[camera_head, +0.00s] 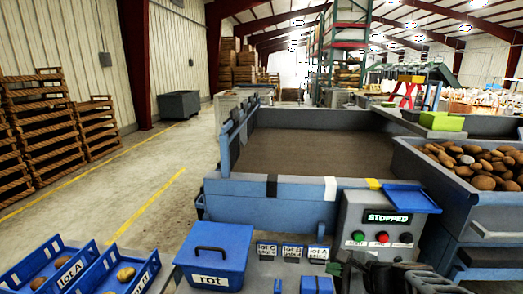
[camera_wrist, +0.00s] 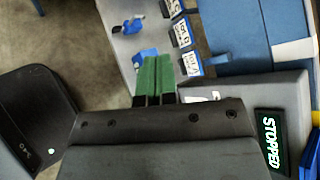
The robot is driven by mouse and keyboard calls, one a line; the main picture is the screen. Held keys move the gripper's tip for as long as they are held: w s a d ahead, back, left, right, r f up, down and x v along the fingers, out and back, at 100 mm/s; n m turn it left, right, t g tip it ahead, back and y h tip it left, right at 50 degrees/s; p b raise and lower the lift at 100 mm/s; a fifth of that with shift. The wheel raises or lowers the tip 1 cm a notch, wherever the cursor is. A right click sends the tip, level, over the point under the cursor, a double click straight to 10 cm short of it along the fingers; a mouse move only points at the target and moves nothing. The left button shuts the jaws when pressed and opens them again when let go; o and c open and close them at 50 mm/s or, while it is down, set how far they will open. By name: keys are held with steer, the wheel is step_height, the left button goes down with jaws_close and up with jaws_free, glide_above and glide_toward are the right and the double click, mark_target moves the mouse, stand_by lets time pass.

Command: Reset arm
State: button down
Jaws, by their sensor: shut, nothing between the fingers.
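My gripper (camera_wrist: 157,66) shows in the wrist view with its two green fingers pressed together, shut and empty. In the head view, part of my dark gripper (camera_head: 342,264) is low in front of the grey control box (camera_head: 359,216). The box has a display reading "STOPPED" (camera_head: 388,218) and several buttons (camera_head: 382,237). The display also shows in the wrist view (camera_wrist: 269,143), right of my gripper. The fingers appear above or beside the bench near the lot labels (camera_wrist: 191,64); their height is unclear.
A lidded blue "rot" box (camera_head: 213,257) stands left of the control box. Blue lot trays (camera_head: 92,267) with a few potatoes are at lower left. A blue-sided belt bed (camera_head: 270,190) lies behind, and a potato-filled bin (camera_head: 452,208) is at right. The left floor is open.

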steer(key=s+a+r+n+g+h+p, duration=0.1)
steer(key=s+r+n+h+p, duration=0.3)
steer(key=n, duration=0.5)
steer(key=s+a+r+n+g+h+p, duration=0.1)
steer(key=s+r+n+g+h+p, duration=0.3)
steer(key=s+r+n+p, duration=0.2)
step_height(320, 180, up, 3)
steer(key=n+p, duration=0.2)
steer(key=n, duration=0.1)
steer(key=shift+n, duration=0.3)
steer(key=shift+d+r, duration=0.1)
steer(key=shift+d, duration=0.05)
